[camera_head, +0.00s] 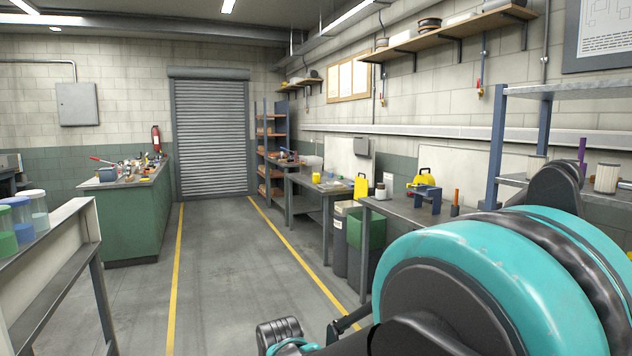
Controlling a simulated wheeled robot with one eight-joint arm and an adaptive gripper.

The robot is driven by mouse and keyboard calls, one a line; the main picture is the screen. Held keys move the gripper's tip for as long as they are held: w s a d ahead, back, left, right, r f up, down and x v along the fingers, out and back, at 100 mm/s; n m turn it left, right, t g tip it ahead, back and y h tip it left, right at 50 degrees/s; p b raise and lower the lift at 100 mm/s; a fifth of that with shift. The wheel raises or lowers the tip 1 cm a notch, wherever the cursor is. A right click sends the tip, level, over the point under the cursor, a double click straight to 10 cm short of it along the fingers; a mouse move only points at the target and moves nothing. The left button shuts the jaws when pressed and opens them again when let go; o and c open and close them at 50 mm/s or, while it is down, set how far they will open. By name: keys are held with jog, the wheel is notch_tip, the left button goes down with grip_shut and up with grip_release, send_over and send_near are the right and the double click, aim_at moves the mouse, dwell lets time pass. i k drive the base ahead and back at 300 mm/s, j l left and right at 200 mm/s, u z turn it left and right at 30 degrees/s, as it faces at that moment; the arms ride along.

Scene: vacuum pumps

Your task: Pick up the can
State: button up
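I cannot tell for sure which thing is the can. A yellow can-like container (316,177) stands on the farther right workbench. A small pale container with a dark top (380,191) stands on the nearer right workbench, left of a yellow-handled item. Beige ribbed cylinders, one of them here (607,178), stand on the metal shelf at the right. All of these are well apart from the visible parts of my arm. My teal and black arm fills the lower right. No gripper fingers can be made out, and nothing is seen held.
The nearer workbench (405,211) also holds a blue vise-like tool (425,198). A green bin (372,231) stands below. A green cabinet (135,225) with tools on top is at left, near a pale shelf unit (62,225). The grey floor between yellow lines is clear.

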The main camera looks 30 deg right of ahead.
aim_at(316, 176)
jog(key=i+z, duration=0.1)
jog(key=i, duration=2.15)
jog(key=i+j+z, duration=0.15)
jog(key=i, duration=1)
jog(key=i+z, duration=0.2)
jog(key=i, duration=0.45)
jog(key=i+z, duration=0.2)
jog(key=i, duration=0.4)
jog(key=i+j+z, duration=0.25)
jog(key=i, duration=0.4)
jog(key=i+z, duration=0.15)
jog(key=i, duration=0.85)
jog(key=i+z, duration=0.2)
jog(key=i, duration=0.8)
